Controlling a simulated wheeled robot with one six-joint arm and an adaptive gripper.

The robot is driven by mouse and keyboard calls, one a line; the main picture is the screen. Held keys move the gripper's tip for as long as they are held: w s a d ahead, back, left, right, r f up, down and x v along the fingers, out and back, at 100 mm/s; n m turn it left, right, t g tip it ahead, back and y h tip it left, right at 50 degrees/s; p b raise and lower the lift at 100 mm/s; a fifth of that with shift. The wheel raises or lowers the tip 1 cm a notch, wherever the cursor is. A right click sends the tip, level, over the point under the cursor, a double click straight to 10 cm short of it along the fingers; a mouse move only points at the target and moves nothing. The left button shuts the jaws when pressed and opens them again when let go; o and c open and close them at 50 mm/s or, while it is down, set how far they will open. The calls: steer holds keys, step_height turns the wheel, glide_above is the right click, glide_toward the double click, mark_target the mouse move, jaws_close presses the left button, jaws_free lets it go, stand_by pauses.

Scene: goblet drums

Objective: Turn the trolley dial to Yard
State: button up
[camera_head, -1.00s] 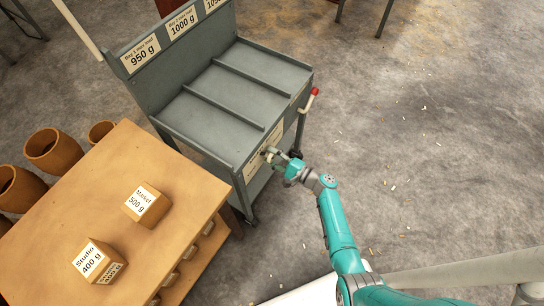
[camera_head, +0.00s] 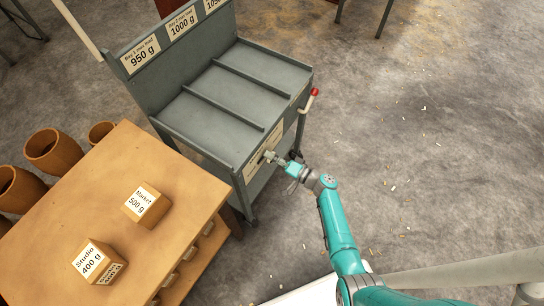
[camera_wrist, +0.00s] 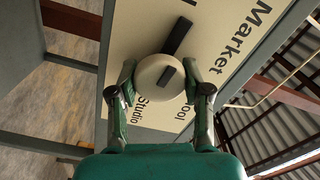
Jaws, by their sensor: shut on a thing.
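The trolley (camera_head: 232,108) is grey and stands in the upper middle of the head view. Its dial (camera_wrist: 152,84) is a round, pale knob on a cream label plate (camera_wrist: 218,62) on the trolley's side. A black bar at the dial points up and slightly right in the wrist view. "Market" and "Studio" are readable on the plate, with "ool" at the lower right. No "Yard" is readable. My gripper (camera_wrist: 159,74) is shut on the dial, one finger on each side. In the head view my gripper (camera_head: 279,161) reaches the trolley's near side.
A wooden table (camera_head: 190,190) at the lower left holds a "Market 500 g" block (camera_head: 145,208) and a "Studio 400 g" block (camera_head: 97,262). A red-tipped lever (camera_head: 311,99) stands at the trolley's right corner. The floor to the right is mostly clear, with small scraps.

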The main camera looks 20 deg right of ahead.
steer(key=shift+n, duration=0.7)
steer(key=o, duration=1.1)
steer(key=shift+o, duration=0.2)
steer(key=shift+s, duration=0.1)
steer(key=v, duration=1.1)
steer(key=shift+s+d, duration=0.25)
steer(key=shift+s, duration=0.05)
